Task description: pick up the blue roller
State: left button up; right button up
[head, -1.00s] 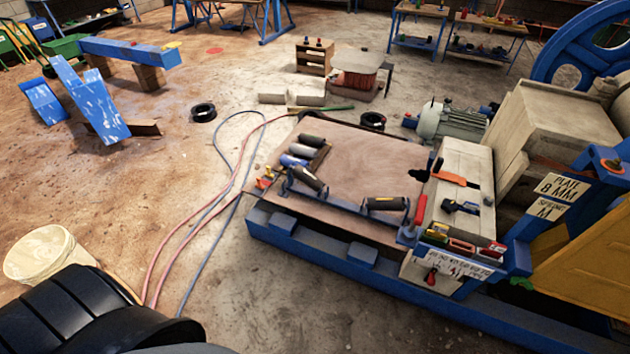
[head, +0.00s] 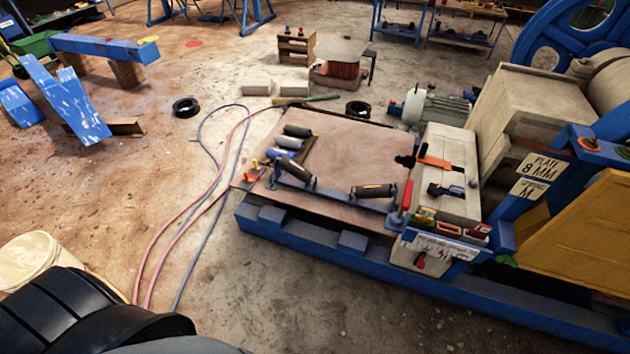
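The blue roller (head: 278,154) lies at the left end of the wooden board, on the blue-framed machine. It is small and partly hidden by the tilted roller in front of it. A grey roller (head: 289,142) and a dark roller (head: 299,131) lie in a row behind it. A grey and black roller (head: 294,169) lies at a slant just in front of it, on the blue rail. Neither of my grippers is in view.
Another dark roller (head: 374,191) lies on the blue rail (head: 330,189). Small tools and clamps sit on the pale block (head: 449,148) to the right. Hoses (head: 195,222) cross the floor left of the machine. A cream bucket (head: 28,262) stands lower left. Bare floor lies in front.

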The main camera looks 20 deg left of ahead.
aim_at(272, 152)
jog(key=i+j+u, duration=0.2)
jog(key=j+u, duration=0.3)
jog(key=i+j+u, duration=0.25)
jog(key=u, duration=0.2)
jog(key=i+j+u, duration=0.2)
jog(key=u, duration=0.3)
jog(key=i+u, duration=0.45)
jog(key=i+j+u, duration=0.35)
jog(key=i, duration=0.15)
jog(key=i+u, duration=0.3)
jog(key=i, duration=0.25)
jog(key=i+l+z, duration=0.2)
jog(key=i+z, duration=0.75)
jog(key=i, duration=0.25)
jog(key=i+j+z, duration=0.3)
jog(key=i+z, duration=0.2)
jog(key=i+l+z, duration=0.2)
jog(key=i+z, duration=0.8)
jog(key=i+j+z, duration=0.15)
jog(key=i+z, duration=0.2)
jog(key=z, duration=0.15)
jog(key=i+j+z, duration=0.3)
jog(key=z, duration=0.15)
jog(key=i+j+z, duration=0.5)
jog(key=k, duration=0.05)
